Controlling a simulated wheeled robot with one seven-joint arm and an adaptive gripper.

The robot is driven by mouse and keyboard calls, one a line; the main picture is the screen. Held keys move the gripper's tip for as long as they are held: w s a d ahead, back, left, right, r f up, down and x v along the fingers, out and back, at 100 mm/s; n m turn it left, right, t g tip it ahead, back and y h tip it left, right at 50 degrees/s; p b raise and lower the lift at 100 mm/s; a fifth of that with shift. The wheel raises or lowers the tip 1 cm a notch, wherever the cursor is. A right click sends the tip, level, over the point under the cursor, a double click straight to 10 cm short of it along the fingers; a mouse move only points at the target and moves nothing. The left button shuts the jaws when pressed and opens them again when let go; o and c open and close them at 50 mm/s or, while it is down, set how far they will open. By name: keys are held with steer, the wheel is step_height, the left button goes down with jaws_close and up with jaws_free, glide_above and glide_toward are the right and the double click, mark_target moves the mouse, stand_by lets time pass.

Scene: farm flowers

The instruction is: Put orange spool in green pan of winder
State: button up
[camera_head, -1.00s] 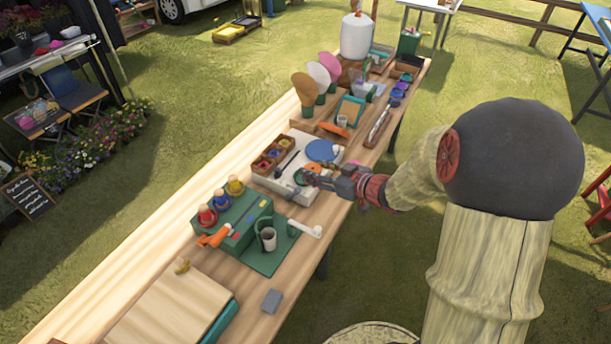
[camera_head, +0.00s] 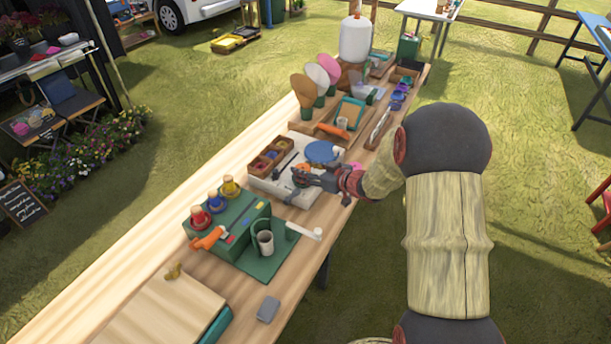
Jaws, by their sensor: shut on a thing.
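My gripper (camera_head: 300,178) is over the white board (camera_head: 262,183) in the middle of the long table. It is shut at a small orange thing, apparently the orange spool (camera_head: 303,168), which is partly hidden by the fingers. A blue disc (camera_head: 320,152) lies on the same board, just behind my gripper. I cannot tell for sure which device is the winder. No green pan can be made out on the white board; my gripper and wrist cover part of it.
A wooden box of small coloured things (camera_head: 271,157) sits at the board's left. A green case (camera_head: 232,222) with red, blue and yellow bottle-like things stands nearer, beside a grey cup (camera_head: 265,242). Round paddles (camera_head: 304,90) stand behind. Bare wood runs along the table's left side.

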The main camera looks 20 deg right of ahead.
steer(key=shift+f, duration=0.55)
steer(key=shift+r, duration=0.1)
steer(key=o, duration=1.1)
steer(key=shift+c, duration=0.2)
